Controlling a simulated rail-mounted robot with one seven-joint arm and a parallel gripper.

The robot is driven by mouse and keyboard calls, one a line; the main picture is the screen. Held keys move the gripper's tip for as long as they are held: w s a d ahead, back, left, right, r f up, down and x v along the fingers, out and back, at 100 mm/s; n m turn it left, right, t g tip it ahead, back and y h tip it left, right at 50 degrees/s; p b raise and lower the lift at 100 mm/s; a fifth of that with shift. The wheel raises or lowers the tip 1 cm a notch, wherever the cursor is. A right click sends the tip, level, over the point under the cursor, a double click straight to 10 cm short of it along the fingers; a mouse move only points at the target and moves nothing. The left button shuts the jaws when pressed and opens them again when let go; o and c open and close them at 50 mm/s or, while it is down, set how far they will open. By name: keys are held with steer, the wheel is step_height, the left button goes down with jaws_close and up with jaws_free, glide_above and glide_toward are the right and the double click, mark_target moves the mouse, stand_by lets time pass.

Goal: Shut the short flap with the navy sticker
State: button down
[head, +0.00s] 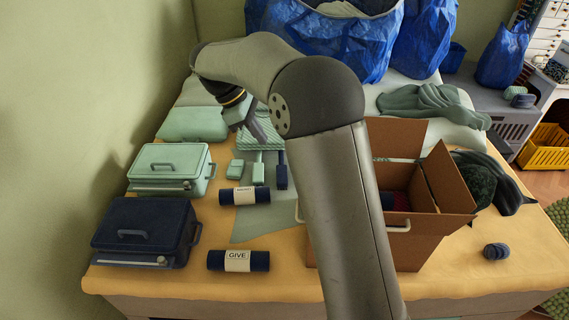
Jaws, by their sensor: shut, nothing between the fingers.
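An open cardboard box (408,248) stands on the right half of the bed, partly hidden behind my arm. Its back flap (400,132) stands up, and its right flap (449,176) is raised and tilted outward. Dark red and navy contents show inside. I cannot make out a navy sticker on any flap; the left side of the box is hidden by my arm. My gripper (262,138) is shut and empty, pointing down over the green striped cloth at the back, left of the box and apart from it.
Navy (140,232) and mint (170,168) cases stand at the left. Two navy rolls, one labelled GIVE (238,261), lie in the middle. Blue bags (335,38) stand behind. A navy ball (496,251) lies right of the box. The front edge of the bed is mostly clear.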

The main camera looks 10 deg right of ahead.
steer(key=s+d+f+p, duration=0.1)
steer(key=d+f+p, duration=0.1)
steer(key=d+f, duration=0.5)
steer(key=shift+s+d+f+n, duration=0.3)
steer(key=shift+d+f, duration=0.1)
steer(key=shift+f, duration=0.35)
